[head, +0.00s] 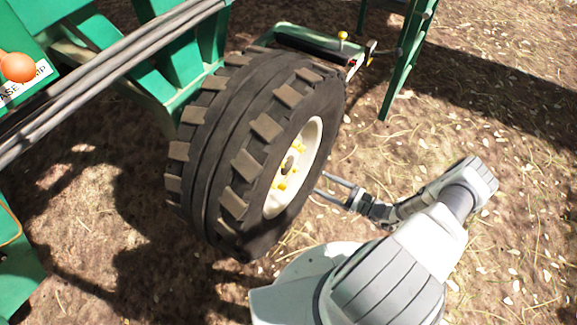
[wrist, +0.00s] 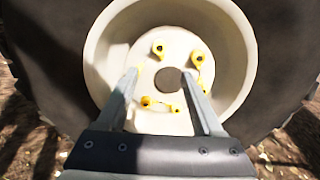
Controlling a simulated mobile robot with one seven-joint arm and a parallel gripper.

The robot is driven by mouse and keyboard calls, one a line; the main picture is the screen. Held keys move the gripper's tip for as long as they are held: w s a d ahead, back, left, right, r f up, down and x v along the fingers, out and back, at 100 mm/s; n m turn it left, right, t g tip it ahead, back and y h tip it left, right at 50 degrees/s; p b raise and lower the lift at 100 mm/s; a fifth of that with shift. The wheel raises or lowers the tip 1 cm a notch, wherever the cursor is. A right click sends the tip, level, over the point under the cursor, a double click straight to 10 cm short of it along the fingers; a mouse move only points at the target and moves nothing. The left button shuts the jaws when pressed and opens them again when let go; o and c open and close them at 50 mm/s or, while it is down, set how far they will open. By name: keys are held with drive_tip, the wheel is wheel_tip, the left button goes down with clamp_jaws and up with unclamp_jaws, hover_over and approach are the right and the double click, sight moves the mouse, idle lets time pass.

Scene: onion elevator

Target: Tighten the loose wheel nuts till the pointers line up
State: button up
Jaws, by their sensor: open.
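A large black tyre (head: 262,140) with chunky lugs stands upright on the ground, with a cream wheel rim (head: 310,140) facing right. Several yellow pointers sit around the hub (head: 290,165). In the wrist view the cream rim (wrist: 110,60) fills the middle, with a dark round hub centre (wrist: 169,81). Yellow pointers show at upper left (wrist: 158,50), upper right (wrist: 196,57), lower left (wrist: 148,102) and lower right (wrist: 175,108), the lower two pointing toward each other. My gripper (wrist: 165,80) is open and empty, facing the hub. In the head view it (head: 322,185) is just right of the rim.
The green machine frame (head: 180,60) stands behind and left of the wheel, with grey hoses or bars (head: 110,75) crossing it. A green leg (head: 405,60) stands at upper right. Straw-strewn soil (head: 480,130) to the right is mostly clear.

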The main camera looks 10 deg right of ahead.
drive_tip(key=b+x, duration=0.1)
drive_tip(key=x, duration=1.3)
drive_tip(key=shift+w+a+b, duration=0.25)
drive_tip(key=shift+a+b, duration=0.05)
clamp_jaws()
